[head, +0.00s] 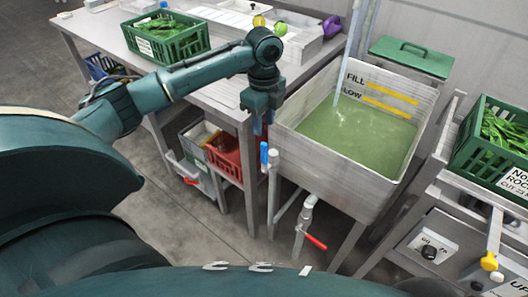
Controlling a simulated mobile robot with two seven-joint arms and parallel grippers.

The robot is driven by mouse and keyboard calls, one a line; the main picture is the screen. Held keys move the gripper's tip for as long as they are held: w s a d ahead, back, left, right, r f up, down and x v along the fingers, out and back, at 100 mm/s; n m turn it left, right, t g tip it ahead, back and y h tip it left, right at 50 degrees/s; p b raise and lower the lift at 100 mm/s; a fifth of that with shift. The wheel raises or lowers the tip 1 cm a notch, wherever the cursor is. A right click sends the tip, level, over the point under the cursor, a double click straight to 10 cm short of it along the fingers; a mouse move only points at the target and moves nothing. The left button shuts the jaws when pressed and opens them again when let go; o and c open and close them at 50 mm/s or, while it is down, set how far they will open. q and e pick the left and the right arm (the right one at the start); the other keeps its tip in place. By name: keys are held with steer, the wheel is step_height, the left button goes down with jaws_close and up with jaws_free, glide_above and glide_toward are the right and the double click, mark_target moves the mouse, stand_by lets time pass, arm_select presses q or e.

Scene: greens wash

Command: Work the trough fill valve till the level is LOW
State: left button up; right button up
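The steel trough (287,140) holds murky green water (350,140). Its back wall carries a FILL mark (356,79) and, under it, a LOW mark (352,92) with yellow lines. The water surface lies close to the LOW line, seemingly just under it. A pale stream (339,108) comes down from a pipe above into the water. A blue valve handle (264,154) stands on an upright pipe at the trough's left side. My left gripper (262,127) points down above the blue handle, apparently apart from it; its finger gap is unclear. My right gripper is out of view.
A red-handled valve (316,241) is under the trough. A steel table (215,78) with a green crate (165,50) stands left, a red bin (224,158) below it. At right are another crate of greens (466,150) and a knob panel (430,250).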

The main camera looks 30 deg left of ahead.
mark_target(264, 163)
arm_select(q)
step_height(264, 163, down, 12)
stand_by(0.4)
steer(key=shift+c, duration=0.5)
jaws_close()
